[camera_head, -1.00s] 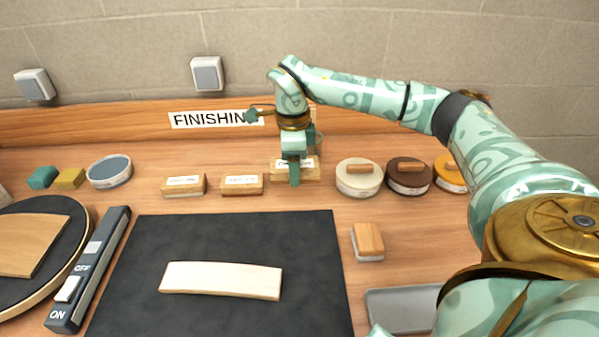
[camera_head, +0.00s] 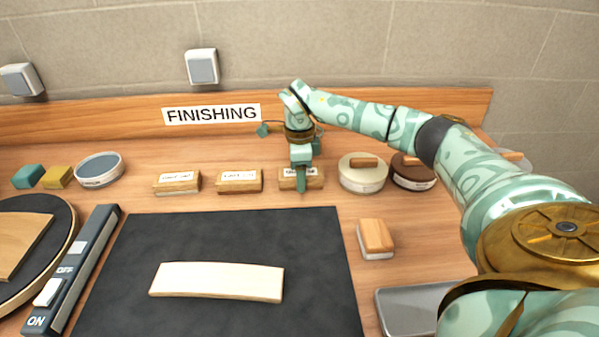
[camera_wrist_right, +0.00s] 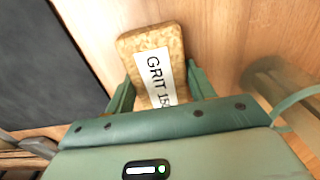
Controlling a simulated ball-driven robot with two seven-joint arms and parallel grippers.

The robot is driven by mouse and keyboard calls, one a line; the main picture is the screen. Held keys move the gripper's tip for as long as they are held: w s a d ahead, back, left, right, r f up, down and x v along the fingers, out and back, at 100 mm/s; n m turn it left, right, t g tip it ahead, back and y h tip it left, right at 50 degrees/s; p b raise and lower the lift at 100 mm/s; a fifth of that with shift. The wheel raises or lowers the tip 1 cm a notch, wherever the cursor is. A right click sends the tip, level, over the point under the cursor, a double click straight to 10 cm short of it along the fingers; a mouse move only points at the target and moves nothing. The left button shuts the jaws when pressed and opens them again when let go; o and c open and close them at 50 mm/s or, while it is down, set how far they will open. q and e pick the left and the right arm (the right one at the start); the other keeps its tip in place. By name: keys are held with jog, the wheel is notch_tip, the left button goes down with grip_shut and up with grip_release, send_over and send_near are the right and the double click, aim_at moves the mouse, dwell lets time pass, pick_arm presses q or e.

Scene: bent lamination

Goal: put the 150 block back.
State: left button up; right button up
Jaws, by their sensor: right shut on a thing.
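The 150 block (camera_head: 316,183) is a tan sanding block with a white label, at the right end of a row of three blocks along the back of the bench. In the right wrist view its label reads "GRIT 15" with the last part hidden, and the block (camera_wrist_right: 150,42) lies between my fingers. My right gripper (camera_head: 301,186) is shut on it from above; it also shows in the right wrist view (camera_wrist_right: 160,88). The block appears at bench level; I cannot tell whether it touches the wood. My left gripper is not in view.
Two labelled blocks (camera_head: 177,182) (camera_head: 240,181) stand to the left. Round lidded tins (camera_head: 362,178) (camera_head: 412,175) stand close on the right. A black mat (camera_head: 215,235) with a pale curved wood piece (camera_head: 217,282), a small wood-topped block (camera_head: 375,238) and a grey tray (camera_head: 415,311) lie in front.

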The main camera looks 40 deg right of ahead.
jog(key=shift+f, duration=0.15)
jog(key=o, duration=1)
jog(key=shift+c, duration=0.2)
notch_tip(320, 180, up, 12)
jog(key=p, duration=0.4)
jog(key=shift+r, duration=0.2)
jog(key=shift+w, duration=0.1)
